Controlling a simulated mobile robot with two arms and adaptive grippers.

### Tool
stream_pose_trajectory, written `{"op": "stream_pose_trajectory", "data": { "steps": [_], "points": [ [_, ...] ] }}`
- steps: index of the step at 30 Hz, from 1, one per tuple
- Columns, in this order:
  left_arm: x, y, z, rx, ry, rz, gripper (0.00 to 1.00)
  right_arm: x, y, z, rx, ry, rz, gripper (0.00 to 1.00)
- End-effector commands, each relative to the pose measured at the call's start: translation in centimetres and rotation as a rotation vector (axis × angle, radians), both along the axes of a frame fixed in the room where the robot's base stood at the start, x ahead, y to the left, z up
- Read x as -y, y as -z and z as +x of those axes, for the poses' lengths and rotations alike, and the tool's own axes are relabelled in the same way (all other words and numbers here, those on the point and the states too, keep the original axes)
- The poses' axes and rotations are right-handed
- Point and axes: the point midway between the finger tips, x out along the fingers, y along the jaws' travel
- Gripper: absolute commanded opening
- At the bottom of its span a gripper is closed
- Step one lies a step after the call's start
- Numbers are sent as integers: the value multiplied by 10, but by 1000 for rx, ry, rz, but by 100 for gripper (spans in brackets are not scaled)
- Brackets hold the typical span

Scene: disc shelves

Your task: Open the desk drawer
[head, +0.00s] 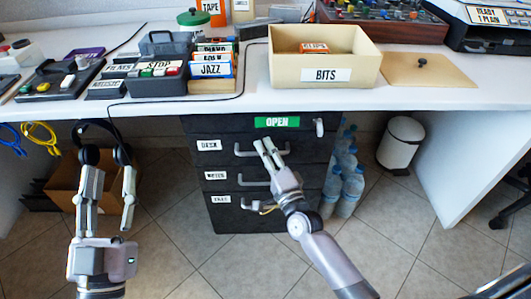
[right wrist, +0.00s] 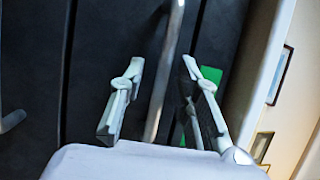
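The black drawer unit (head: 225,130) stands under the desk, with several white-labelled drawers that look shut. The top one, labelled DESK, has a grey bar handle (head: 244,151); a green OPEN label (head: 277,122) is above it. My right gripper (head: 266,144) is at this handle, hiding part of it. In the right wrist view, the right gripper (right wrist: 164,75) is open, and the handle bar (right wrist: 168,65) runs between its fingers without visible contact. My left gripper (head: 109,170) is open and empty, low at the left, well away from the drawers.
The desk top (head: 250,95) holds a beige BITS box (head: 350,55), dark trays and disc cases. Water bottles (head: 347,185) and a white bin (head: 400,140) stand right of the drawers. A cardboard box (head: 65,185) is behind my left gripper. The floor in front is clear.

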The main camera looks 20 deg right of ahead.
Motion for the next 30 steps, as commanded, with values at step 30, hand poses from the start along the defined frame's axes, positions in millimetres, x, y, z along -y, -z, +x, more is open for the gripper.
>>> {"op": "stream_pose_trajectory", "data": {
  "steps": [30],
  "points": [
    [0, 0, 0, -2, 0, 1, 40, 0, 0, -1, -1, 0, -2, 0]
  ]
}}
